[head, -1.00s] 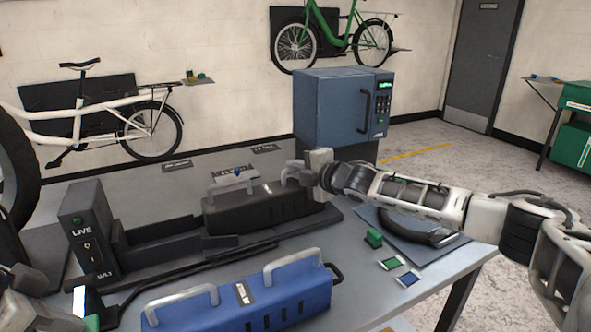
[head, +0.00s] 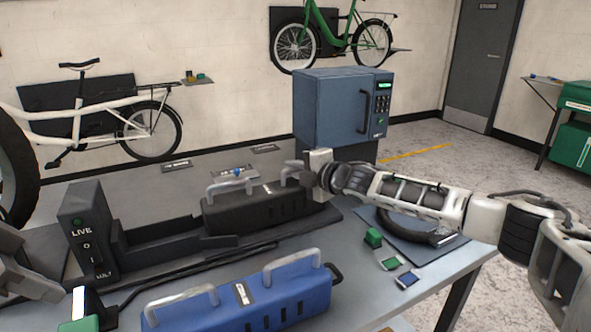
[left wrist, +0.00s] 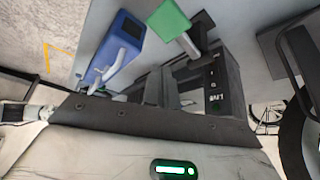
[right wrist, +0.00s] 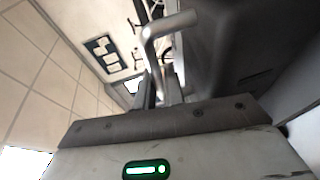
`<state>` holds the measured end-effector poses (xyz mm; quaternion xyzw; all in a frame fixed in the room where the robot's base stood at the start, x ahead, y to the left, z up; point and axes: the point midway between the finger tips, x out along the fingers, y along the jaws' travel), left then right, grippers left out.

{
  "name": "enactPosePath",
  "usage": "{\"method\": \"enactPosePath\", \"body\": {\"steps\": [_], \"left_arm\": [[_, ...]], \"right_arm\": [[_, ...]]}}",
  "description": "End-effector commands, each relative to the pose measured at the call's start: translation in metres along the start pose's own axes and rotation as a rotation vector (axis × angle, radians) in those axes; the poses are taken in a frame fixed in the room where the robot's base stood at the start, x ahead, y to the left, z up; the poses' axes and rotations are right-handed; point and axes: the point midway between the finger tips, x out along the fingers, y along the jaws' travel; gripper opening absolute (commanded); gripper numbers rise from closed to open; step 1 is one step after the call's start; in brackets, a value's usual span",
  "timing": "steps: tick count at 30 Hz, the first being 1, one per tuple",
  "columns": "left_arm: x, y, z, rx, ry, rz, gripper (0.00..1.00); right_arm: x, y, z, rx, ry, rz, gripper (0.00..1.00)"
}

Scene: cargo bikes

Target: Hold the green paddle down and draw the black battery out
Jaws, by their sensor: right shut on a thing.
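The black battery (head: 260,208) lies in the dark dock (head: 165,238), with a stretch of bare trough between it and the dock's upright post (head: 88,235). My right gripper (head: 318,168) is shut on the silver handle at the battery's right end; the handle also shows in the right wrist view (right wrist: 165,25). My left arm is at the left edge. My left gripper (left wrist: 163,88) appears apart from the paddle; its jaw gap is unclear.
A blue battery (head: 250,298) with silver handles lies in front of the dock. A green block (head: 373,238), small tiles and a dark mat (head: 425,245) are at the right. A blue cabinet (head: 335,108) stands behind.

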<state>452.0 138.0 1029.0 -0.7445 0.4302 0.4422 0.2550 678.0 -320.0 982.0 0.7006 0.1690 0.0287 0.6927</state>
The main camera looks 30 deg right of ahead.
Motion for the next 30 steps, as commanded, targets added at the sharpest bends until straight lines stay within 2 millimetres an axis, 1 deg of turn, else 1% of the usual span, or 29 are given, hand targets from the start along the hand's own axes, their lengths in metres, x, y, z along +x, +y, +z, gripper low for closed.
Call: {"method": "enactPosePath", "body": {"steps": [1, 7, 10, 14, 18, 22, 24, 27, 30], "left_arm": [[0.000, 0.000, 0.000, 0.000, 0.000, 0.000, 0.00], [-0.002, 0.000, 0.000, 0.000, 0.000, 0.000, 0.00], [-0.011, -0.001, -0.001, 0.000, 0.001, -0.002, 0.00], [-0.034, -0.001, -0.001, 0.000, 0.002, -0.005, 0.00], [-0.065, -0.001, -0.001, 0.000, 0.002, -0.004, 0.00], [-0.091, -0.001, -0.001, -0.001, 0.002, -0.004, 0.00], [-0.102, -0.001, -0.001, -0.002, 0.001, -0.002, 0.00], [-0.113, -0.001, -0.001, -0.001, 0.001, 0.000, 0.00], [-0.118, -0.001, -0.001, 0.000, -0.001, -0.001, 0.00]], "right_arm": [[-0.001, 0.007, 0.002, 0.000, -0.002, 0.013, 0.00], [-0.001, 0.007, 0.002, 0.000, -0.002, 0.013, 0.00], [-0.001, 0.007, 0.002, 0.000, -0.002, 0.013, 0.00], [-0.001, 0.007, 0.002, 0.000, -0.002, 0.013, 0.00], [-0.001, 0.007, 0.002, 0.000, -0.002, 0.013, 0.00], [-0.001, 0.007, 0.002, 0.000, -0.002, 0.013, 0.00], [-0.001, 0.007, 0.002, 0.000, -0.002, 0.013, 0.00], [-0.001, 0.007, 0.002, 0.000, -0.001, 0.013, 0.00], [-0.001, 0.007, 0.002, 0.000, -0.001, 0.013, 0.00]]}}
